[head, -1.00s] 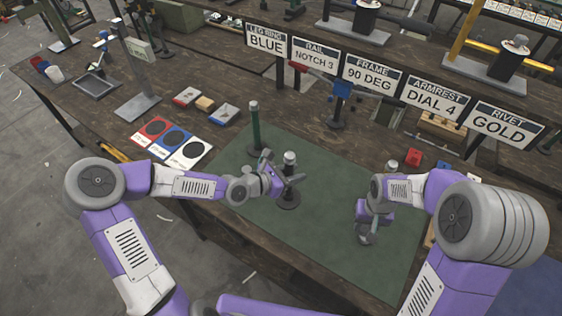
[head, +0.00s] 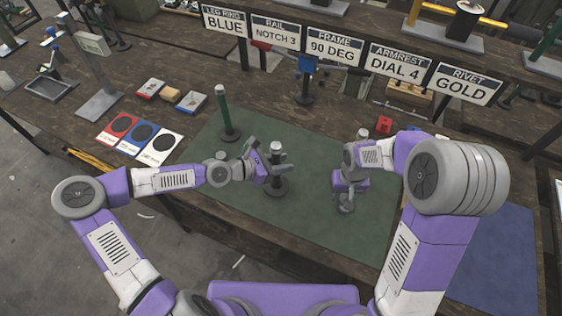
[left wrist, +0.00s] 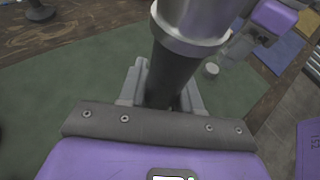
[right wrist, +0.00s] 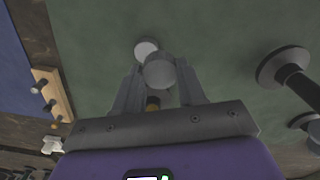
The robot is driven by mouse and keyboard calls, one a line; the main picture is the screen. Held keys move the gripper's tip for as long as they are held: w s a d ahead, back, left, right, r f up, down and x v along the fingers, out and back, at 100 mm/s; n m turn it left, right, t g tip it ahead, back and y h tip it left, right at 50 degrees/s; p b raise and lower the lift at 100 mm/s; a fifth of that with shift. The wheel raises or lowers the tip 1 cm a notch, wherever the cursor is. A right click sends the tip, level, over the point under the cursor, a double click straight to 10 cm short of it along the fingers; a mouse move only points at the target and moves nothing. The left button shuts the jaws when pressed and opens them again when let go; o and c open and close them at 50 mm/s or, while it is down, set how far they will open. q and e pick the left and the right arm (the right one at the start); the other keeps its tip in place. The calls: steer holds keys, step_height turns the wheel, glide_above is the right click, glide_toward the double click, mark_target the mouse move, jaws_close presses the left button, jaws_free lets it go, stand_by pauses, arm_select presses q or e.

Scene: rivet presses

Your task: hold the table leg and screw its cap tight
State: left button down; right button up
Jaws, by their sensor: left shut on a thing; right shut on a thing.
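The table leg (head: 277,168) is a dark upright post with a silver top (head: 276,147), standing on a round dark base on the green mat. My left gripper (head: 275,163) is shut around the dark shaft below the silver part. In the left wrist view the dark shaft (left wrist: 172,75) stands between the fingers, under the wide silver part (left wrist: 195,18). My right gripper (head: 346,205) is right of the leg, apart from it, low over the mat. In the right wrist view it is shut on a grey round piece (right wrist: 159,71), likely the cap, with a brass-coloured bit (right wrist: 152,103) below.
A green post (head: 224,115) with a silver top stands at the mat's back left. Another silver-topped piece (head: 363,133) is partly hidden behind my right arm. A red block (head: 384,124) lies behind. The green mat (head: 310,235) is clear in front of the leg.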

steer(key=w+a+r, duration=0.5)
steer(key=w+r, duration=0.1)
step_height(320, 180, up, 18)
glide_above(276, 145)
steer(key=shift+f, duration=2)
steer(key=shift+f, duration=0.9)
steer(key=shift+f, duration=0.55)
